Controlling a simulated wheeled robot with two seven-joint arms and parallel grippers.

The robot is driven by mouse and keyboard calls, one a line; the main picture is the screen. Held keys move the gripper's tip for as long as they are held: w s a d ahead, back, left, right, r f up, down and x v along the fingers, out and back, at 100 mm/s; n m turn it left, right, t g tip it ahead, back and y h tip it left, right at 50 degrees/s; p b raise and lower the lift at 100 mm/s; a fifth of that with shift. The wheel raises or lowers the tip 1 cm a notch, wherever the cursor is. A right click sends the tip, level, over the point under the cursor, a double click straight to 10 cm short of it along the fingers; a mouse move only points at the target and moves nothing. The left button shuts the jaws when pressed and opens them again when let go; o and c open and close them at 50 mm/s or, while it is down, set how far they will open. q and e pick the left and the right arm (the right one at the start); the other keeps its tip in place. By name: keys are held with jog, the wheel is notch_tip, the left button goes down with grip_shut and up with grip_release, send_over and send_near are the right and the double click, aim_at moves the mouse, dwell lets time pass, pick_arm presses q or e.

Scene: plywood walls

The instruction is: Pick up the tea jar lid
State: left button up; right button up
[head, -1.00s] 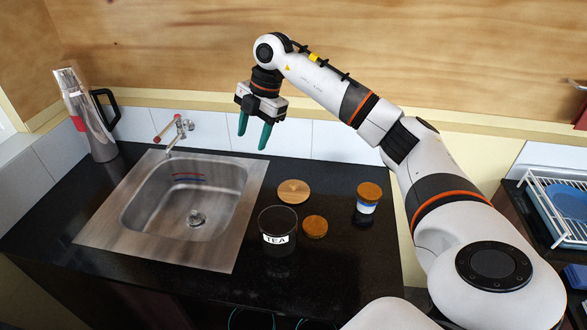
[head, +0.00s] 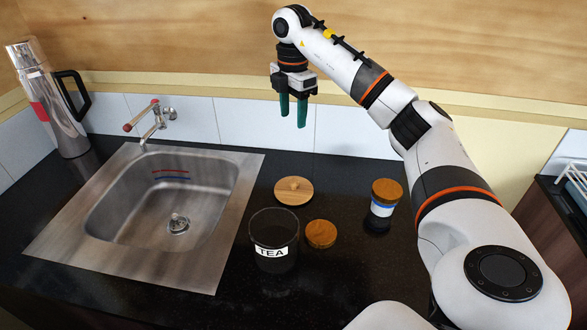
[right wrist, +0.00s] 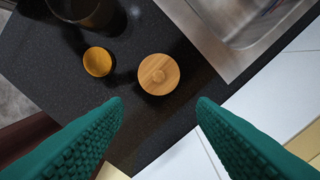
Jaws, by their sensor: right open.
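A round light-wood lid with a small knob (head: 294,190) lies flat on the dark counter, behind the open dark jar labelled TEA (head: 274,251). A smaller, darker cork-like disc (head: 321,234) lies right of the jar. My right gripper (head: 293,119) is open and empty, green fingers pointing down, above the counter's back part. In the right wrist view the knobbed lid (right wrist: 159,74) lies beyond and between the open fingertips (right wrist: 160,102), apart from them. The disc (right wrist: 97,62) is to its left, and the jar (right wrist: 85,10) is cut by the top edge. My left gripper is not in view.
A steel sink (head: 165,205) with a tap (head: 155,122) is left of the lids. A metal jug (head: 50,105) stands back left. White tiles (head: 240,122) line the back.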

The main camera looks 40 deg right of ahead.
notch_tip(320, 180, down, 8)
jog(key=b, duration=0.6)
send_over(294, 181)
jog(key=f, duration=0.7)
jog(key=shift+w+d+f, duration=0.2)
jog(key=shift+w, duration=0.2)
jog(key=f, duration=0.4)
jog(key=shift+s+a+f+p, duration=0.1)
jog(key=shift+s+a+p, duration=0.05)
jog(key=shift+s+p, duration=0.2)
jog(key=shift+f, duration=0.55)
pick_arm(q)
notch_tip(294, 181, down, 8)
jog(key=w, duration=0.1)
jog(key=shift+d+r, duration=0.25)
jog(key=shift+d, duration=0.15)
pick_arm(e)
jog(key=c, duration=1.1)
